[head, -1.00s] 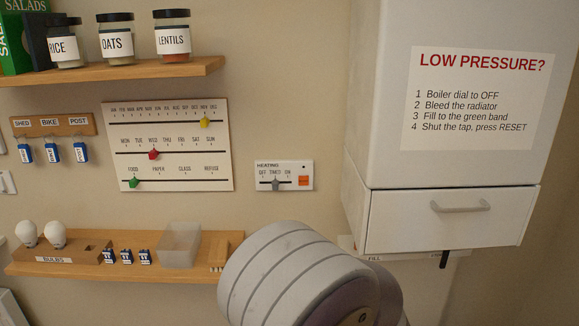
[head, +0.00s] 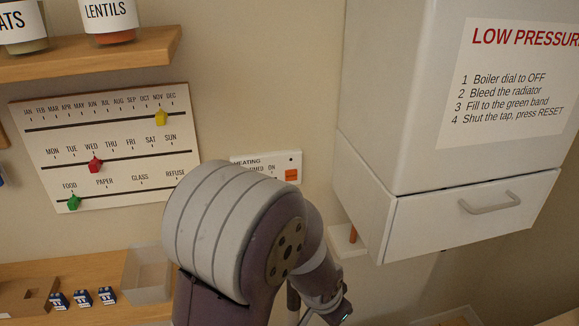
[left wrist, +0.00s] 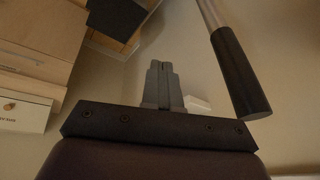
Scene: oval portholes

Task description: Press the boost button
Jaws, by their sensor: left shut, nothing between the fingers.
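The white heating panel (head: 240,160) is on the wall in the head view, with an orange button (head: 291,175) at its right end. No boost label is readable on it. My grey arm covers the panel's lower left, including part of its slider scale; the orange button is clear of the arm. In the left wrist view my left gripper (left wrist: 163,68) is shut and empty, its fingers together. I cannot make out its fingertips in the head view. My right gripper is in neither view.
A white boiler cabinet (head: 395,90) with a drawer (head: 450,215) juts out right of the panel. A slider board (head: 105,145) hangs to the left. A shelf (head: 30,275) is at lower left. A dark cylinder on a pale rod (left wrist: 240,75) is beside the left gripper.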

